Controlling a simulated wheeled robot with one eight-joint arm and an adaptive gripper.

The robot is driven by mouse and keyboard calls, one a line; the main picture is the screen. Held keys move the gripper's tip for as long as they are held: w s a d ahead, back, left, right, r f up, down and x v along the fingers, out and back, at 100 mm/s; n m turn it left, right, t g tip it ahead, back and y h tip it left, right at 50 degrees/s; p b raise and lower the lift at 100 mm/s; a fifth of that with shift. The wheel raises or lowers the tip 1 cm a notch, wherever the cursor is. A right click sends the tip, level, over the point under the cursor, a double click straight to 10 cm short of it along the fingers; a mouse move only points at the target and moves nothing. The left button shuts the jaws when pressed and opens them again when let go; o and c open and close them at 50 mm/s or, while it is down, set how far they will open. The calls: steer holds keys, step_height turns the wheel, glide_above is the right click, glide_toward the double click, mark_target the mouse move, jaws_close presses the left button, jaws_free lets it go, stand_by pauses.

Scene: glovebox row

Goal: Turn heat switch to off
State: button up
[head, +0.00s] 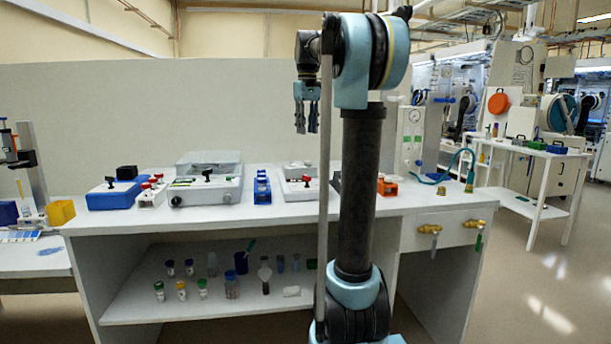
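My gripper (306,128) hangs fingers down in the air above the bench, left of my arm's column. Its two fingers are apart with nothing between them. A grey-white device (222,192) on the bench has a small black lever (207,174) on its top and a round dark knob (176,200) on its front. No readable label shows which of these is the heat switch, and the lever settings are too small to tell.
On the white bench (140,222) stand a blue box (112,196), a blue rack (262,190) and an orange block (387,187). Several vials and bottles stand on the lower shelf (140,312). Brass valves (430,229) project from the front right. Open floor lies at right.

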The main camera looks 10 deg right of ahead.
glide_toward(307, 178)
steer(key=f, duration=0.2)
steer(key=w+f, duration=0.1)
steer(key=f, duration=0.5)
steer(key=shift+w, duration=0.25)
steer(key=shift+c, duration=0.2)
jaws_close()
